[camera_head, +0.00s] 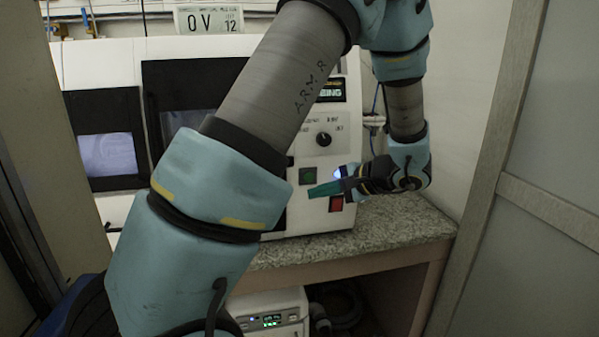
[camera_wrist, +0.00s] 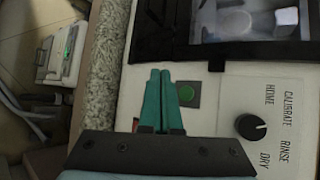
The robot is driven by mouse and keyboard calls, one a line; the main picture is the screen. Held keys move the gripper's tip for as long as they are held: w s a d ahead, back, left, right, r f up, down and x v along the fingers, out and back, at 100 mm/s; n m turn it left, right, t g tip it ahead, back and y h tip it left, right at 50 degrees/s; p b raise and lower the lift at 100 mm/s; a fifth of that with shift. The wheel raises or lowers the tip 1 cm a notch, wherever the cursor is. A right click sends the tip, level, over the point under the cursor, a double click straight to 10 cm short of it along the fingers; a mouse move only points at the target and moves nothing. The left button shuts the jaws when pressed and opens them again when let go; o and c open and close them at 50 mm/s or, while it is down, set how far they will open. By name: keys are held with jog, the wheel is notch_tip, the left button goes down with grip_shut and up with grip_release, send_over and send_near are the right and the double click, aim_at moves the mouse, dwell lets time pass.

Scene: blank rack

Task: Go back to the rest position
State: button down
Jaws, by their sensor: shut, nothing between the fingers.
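My gripper (camera_head: 326,188) is shut and empty, with its teal fingers together. In the head view it is in front of the white machine's (camera_head: 262,228) control panel, its tip near the green button (camera_head: 307,175) and the red button (camera_head: 336,203). In the wrist view the closed gripper (camera_wrist: 160,75) points at the panel just beside the green button (camera_wrist: 187,94). I cannot tell whether the fingertips touch the panel. My arm bends down from the upper right and hides part of the machine.
A black dial (camera_head: 323,139) sits above the buttons; it also shows in the wrist view (camera_wrist: 250,127). The machine stands on a speckled countertop (camera_head: 395,232). A grey-framed partition (camera_head: 545,205) closes the right side. A white box (camera_head: 270,311) with green lights stands below the counter.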

jog(key=s+a+n+g+h, duration=0.3)
jog(key=s+a+n+h, duration=0.1)
jog(key=a, duration=0.4)
jog(key=s+a+f+n+g+h, duration=0.1)
jog(key=s+a+n+g+h, duration=0.2)
jog(key=s+a+n+h, duration=0.2)
jog(key=shift+s+a+f+n+h, duration=0.3)
jog(key=shift+s+a+n, duration=0.85)
jog(key=shift+a, duration=0.65)
jog(key=shift+s, duration=0.15)
dwell(3.5)
